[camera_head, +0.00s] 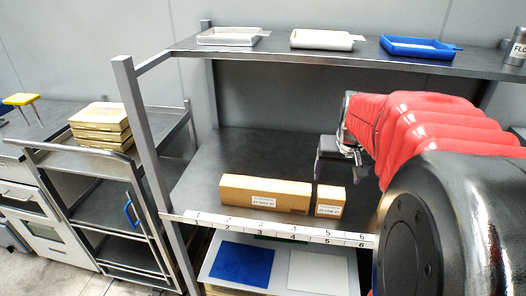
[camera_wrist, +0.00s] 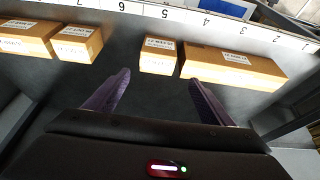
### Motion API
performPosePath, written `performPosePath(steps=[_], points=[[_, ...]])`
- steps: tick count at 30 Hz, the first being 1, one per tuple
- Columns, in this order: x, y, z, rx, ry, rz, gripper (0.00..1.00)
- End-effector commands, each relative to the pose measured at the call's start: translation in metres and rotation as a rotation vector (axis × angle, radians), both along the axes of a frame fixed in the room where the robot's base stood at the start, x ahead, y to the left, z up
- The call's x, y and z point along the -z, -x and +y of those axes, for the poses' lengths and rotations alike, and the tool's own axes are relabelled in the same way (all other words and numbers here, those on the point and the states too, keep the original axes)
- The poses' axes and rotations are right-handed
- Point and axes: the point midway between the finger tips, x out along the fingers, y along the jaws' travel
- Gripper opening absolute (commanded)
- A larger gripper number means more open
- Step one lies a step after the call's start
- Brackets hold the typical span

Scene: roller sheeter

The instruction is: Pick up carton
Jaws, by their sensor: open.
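A small brown carton (camera_head: 330,201) with a white label stands on the middle shelf near its front edge. A long brown carton (camera_head: 265,193) stands just left of it. In the wrist view the small carton (camera_wrist: 158,55) is beyond the space between my fingertips, and the long carton (camera_wrist: 232,66) is to its right. My gripper (camera_head: 332,165) is open and empty, above and behind the small carton in the head view. Its two dark fingers (camera_wrist: 159,79) are apart in the wrist view and do not visibly touch a carton.
Two more cartons, one (camera_wrist: 76,44) and another (camera_wrist: 24,38), stand at left in the wrist view. A numbered strip (camera_head: 270,230) runs along the shelf front. The upper shelf (camera_head: 280,54) above holds trays. A metal post (camera_head: 150,140) stands left. The shelf behind the cartons is bare.

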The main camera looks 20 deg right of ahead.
Motion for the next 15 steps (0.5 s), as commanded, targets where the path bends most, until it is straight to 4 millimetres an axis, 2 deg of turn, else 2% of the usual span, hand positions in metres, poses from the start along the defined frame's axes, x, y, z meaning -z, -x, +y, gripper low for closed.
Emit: performPosePath(steps=[3,15], points=[[0.0021,-0.0001,-0.0102,0.016,-0.001,0.002,0.76],[0.006,-0.0018,-0.0103,0.014,-0.001,0.002,0.76]])
